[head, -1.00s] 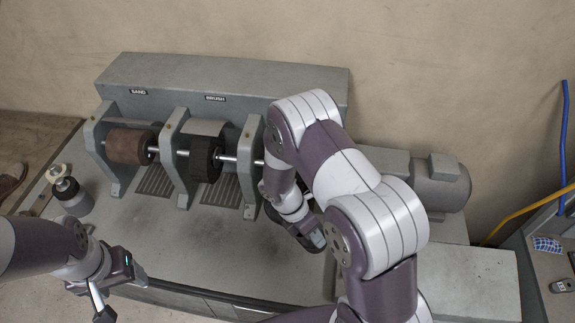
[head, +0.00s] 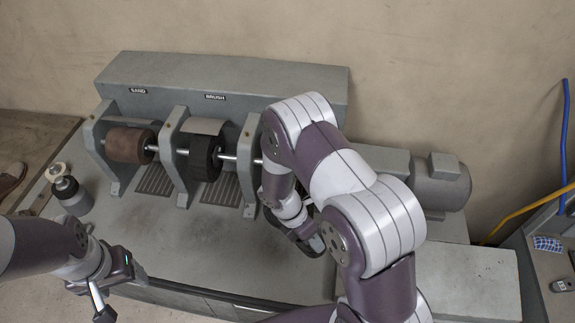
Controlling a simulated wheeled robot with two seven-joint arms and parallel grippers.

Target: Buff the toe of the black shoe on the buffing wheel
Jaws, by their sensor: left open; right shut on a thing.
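The black shoe (head: 283,232) shows as a dark shape above the machine's front deck, partly hidden by my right arm. My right gripper (head: 312,236) is shut on it, and its fingertips are mostly hidden behind the arm. The shoe's toe cannot be made out clearly. The buffing wheel is not visible; my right arm covers the part of the shaft right of the brush wheel. My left gripper (head: 120,288) is open and empty at the lower left, over the machine's front edge, well away from the shoe.
The grey machine (head: 230,75) carries a brown sanding wheel (head: 125,146) and a dark brush wheel (head: 203,160) between upright brackets. A bottle (head: 72,196) stands at the deck's left. A motor (head: 440,183) sits at right. The deck's front middle is clear.

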